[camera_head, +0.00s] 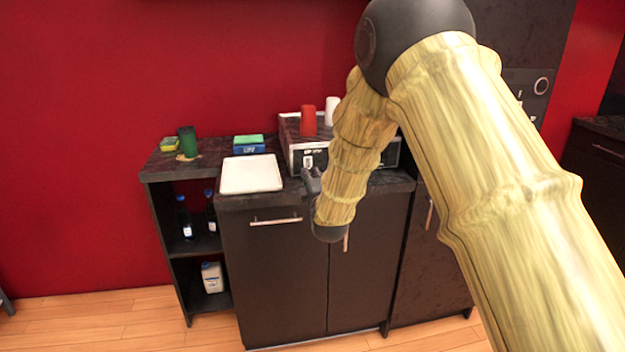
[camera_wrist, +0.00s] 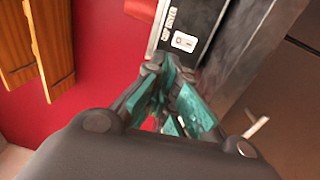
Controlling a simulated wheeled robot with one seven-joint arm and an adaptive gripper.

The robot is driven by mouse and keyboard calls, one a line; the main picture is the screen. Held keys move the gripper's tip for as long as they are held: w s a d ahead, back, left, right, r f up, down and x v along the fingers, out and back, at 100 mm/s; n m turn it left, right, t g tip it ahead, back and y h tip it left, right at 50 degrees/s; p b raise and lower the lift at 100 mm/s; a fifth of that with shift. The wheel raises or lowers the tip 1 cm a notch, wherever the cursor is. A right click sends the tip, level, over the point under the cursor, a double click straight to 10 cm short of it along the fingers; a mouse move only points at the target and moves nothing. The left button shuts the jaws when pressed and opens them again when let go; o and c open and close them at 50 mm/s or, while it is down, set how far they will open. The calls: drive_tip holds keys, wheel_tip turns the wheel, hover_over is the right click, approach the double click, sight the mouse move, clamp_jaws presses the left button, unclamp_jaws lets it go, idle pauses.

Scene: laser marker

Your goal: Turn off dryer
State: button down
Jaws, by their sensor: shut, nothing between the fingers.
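The dryer (camera_head: 294,134) is a low box with a dark front, standing on the counter in the head view, partly hidden behind my arm. A small white switch plate (camera_head: 308,161) shows at the left of its front. In the wrist view the dryer's dark front (camera_wrist: 196,14) carries white lettering, and the switch plate (camera_wrist: 184,41) lies just beyond my fingers. My gripper (camera_head: 311,181) is in front of the dryer's left front, by the counter edge. In the wrist view my gripper (camera_wrist: 172,82) is shut and empty, with teal finger pads. Contact with the switch cannot be told.
A red cup (camera_head: 308,120) and a white cup (camera_head: 331,111) stand on the dryer. A white tray (camera_head: 251,174) lies left of it on the counter. A blue-green sponge box (camera_head: 249,144) and a green cup (camera_head: 187,141) stand further left. Cabinet doors (camera_head: 272,270) are below.

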drive_tip(key=shift+v, duration=0.85)
drive_tip(key=shift+w, duration=0.1)
drive_tip(key=s+d+f+m+g+h+p, duration=0.1)
drive_tip(key=s+d+f+m+g, duration=0.3)
drive_tip(key=s+f, duration=0.55)
drive_tip(key=s+d+f+m+g+h+p, duration=0.1)
drive_tip(key=s+d+f+m+g, duration=0.15)
drive_tip(key=s+d+f, duration=0.7)
drive_tip(key=s+d+f+m+g+h+p, duration=0.1)
drive_tip(key=s+d+f+m+g, duration=0.2)
drive_tip(key=f, duration=1.1)
drive_tip(key=s+d+f+m+g, duration=0.2)
drive_tip(key=s+f+m+g, duration=0.1)
drive_tip(key=s, duration=1)
drive_tip(key=s+d+f+m+g+p, duration=0.1)
drive_tip(key=s+d+f+m+g, duration=0.2)
drive_tip(key=s, duration=1)
drive_tip(key=s+d+f+m+g+h, duration=0.1)
drive_tip(key=s+d+f+m+g, duration=0.1)
drive_tip(key=s, duration=1.1)
wheel_tip(320, 180, down, 2)
drive_tip(key=m+g, duration=0.1)
drive_tip(key=m, duration=0.2)
drive_tip(key=shift+s+d+f+p, duration=0.2)
drive_tip(key=shift+d+f+p, duration=0.05)
drive_tip(key=shift+d+p, duration=0.1)
drive_tip(key=shift+m, duration=0.25)
